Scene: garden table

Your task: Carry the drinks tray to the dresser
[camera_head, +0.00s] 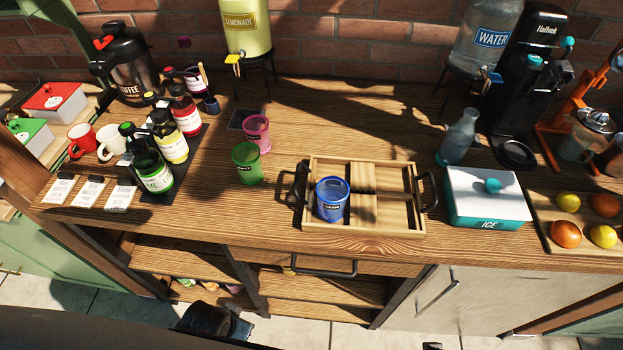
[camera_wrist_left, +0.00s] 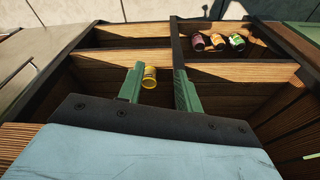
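The wooden drinks tray (camera_head: 408,232) with two dark side handles lies on the wooden counter, right of the middle in the head view. A blue cup (camera_head: 332,199) stands in its left part; the other compartments look empty. My left gripper (camera_wrist_left: 160,84) shows in the left wrist view with its two green fingers apart, over the open shelves below. A yellow can (camera_wrist_left: 150,77) shows beyond, close to the left finger; nothing appears gripped. My left gripper's fingers are not clear in the head view. My right gripper is not in view. I cannot tell which furniture is the dresser.
A green cup (camera_head: 247,163) and a pink cup (camera_head: 257,133) stand left of the tray. An ice box (camera_head: 486,198) stands close to its right handle, with a glass bottle (camera_head: 459,137) behind. Bottles and mugs fill the left. The counter (camera_head: 345,110) behind the tray is clear.

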